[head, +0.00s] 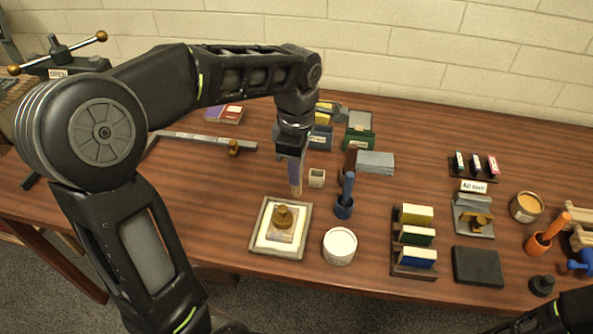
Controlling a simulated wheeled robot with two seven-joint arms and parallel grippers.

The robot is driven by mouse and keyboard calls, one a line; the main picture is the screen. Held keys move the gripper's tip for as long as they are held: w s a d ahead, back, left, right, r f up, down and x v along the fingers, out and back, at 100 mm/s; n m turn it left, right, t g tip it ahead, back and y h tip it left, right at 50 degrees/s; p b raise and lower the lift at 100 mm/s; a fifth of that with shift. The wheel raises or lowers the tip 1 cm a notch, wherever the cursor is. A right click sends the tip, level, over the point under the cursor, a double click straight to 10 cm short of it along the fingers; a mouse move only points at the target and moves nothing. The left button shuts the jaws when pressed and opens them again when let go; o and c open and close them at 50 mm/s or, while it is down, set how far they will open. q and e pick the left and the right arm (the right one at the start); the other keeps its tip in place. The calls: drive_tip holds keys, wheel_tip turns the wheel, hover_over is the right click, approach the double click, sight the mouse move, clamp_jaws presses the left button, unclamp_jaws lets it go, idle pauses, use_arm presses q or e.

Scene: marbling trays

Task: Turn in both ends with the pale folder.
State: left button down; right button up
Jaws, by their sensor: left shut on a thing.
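My left gripper (291,151) points down above the table, behind the framed tray. It is shut on a thin upright piece (296,178), tan with a purplish side; I cannot tell whether this is the pale folder. A pale-framed tray (255,240) lies in front of it. In the tray is a light sheet with a small patterned panel (282,238) on it, and a brass weight (283,217) stands on the panel. Whether the panel's ends are folded is too small to tell. Only a dark part of my right arm shows at the lower right corner.
Right of the tray stand a white tub (340,246) and a blue cup with a blue-handled tool (344,206). A metal bar (205,140) lies back left.

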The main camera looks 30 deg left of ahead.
use_arm(q)
wheel_tip(320, 180, up, 2)
drive_tip(key=shift+r+p, duration=0.1)
drive_tip(key=shift+p, duration=0.45)
